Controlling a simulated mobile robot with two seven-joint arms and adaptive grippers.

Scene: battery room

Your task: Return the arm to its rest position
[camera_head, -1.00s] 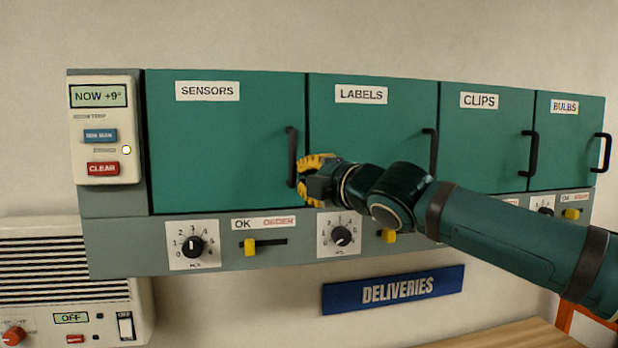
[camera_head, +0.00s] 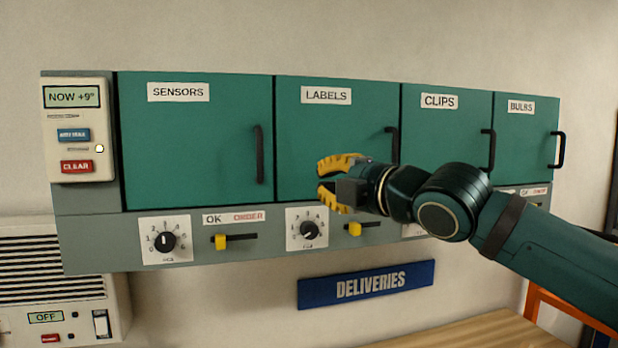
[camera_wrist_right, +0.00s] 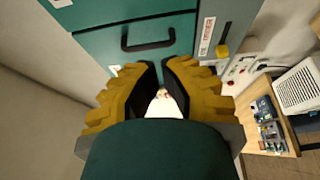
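My right arm comes in from the right in the head view, and its yellow-fingered gripper (camera_head: 320,179) is in front of the LABELS door (camera_head: 340,120). The fingers are apart with a gap between them, and no handle is between them. In the right wrist view the gripper (camera_wrist_right: 162,75) also shows a gap between its dark finger pads. A black door handle (camera_wrist_right: 148,42) lies beyond the fingertips there, apart from them. A pale blob shows between the fingers; I cannot tell what it is. My left gripper is not in view.
The SENSORS door (camera_head: 190,150), CLIPS door (camera_head: 440,140) and BULBS door (camera_head: 525,140) look shut. Knobs and yellow sliders (camera_head: 222,242) line the panel below. A DELIVERIES sign (camera_head: 367,285) hangs under it, above a wooden top (camera_head: 450,332). Open wall lies above.

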